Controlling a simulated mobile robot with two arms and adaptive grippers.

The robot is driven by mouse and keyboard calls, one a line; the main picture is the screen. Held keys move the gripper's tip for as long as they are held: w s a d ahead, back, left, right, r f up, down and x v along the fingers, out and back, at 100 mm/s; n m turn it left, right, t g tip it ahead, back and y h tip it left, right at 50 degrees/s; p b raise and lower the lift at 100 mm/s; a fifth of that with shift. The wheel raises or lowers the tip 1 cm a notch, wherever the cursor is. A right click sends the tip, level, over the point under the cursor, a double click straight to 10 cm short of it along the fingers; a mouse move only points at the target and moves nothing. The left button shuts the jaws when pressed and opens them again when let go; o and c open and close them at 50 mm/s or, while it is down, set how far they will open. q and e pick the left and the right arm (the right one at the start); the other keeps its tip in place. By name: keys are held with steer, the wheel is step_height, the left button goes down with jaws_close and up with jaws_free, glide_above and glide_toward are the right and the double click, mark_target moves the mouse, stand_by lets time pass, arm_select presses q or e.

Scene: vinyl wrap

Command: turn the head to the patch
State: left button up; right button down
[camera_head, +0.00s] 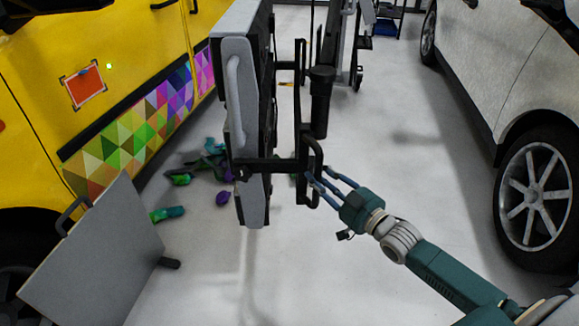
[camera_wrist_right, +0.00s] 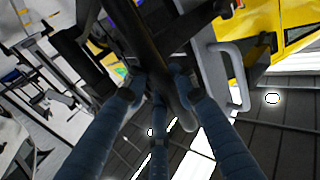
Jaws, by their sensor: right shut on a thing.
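The patch (camera_head: 84,88) is an orange-red rectangle with dark corner marks on the yellow van's side, at the left of the head view. The head (camera_head: 240,90) is an upright grey panel unit on a black frame, right of the van. My right gripper (camera_head: 314,181) is shut on the black handle (camera_head: 318,158) at the frame's right side. In the right wrist view, the fingers (camera_wrist_right: 160,92) close around a dark bar. My left gripper is not in view.
The yellow van (camera_head: 40,60) stands close at left, a white car (camera_head: 500,70) at right. A grey board (camera_head: 100,255) leans at lower left. Green and purple items (camera_head: 205,165) lie on the floor behind the head. The floor between head and car is clear apart from my arm.

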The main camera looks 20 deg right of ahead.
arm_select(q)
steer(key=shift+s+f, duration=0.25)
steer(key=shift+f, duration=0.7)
arm_select(e)
steer(key=d, duration=0.1)
steer(key=s+d, duration=0.1)
steer(key=d, duration=0.1)
steer(key=shift+s+d+f, duration=0.1)
steer(key=shift+s+d, duration=0.3)
steer(key=c, duration=1.4)
jaws_free()
steer(key=shift+c, duration=0.2)
steer(key=shift+a, duration=0.1)
steer(key=v, duration=1.2)
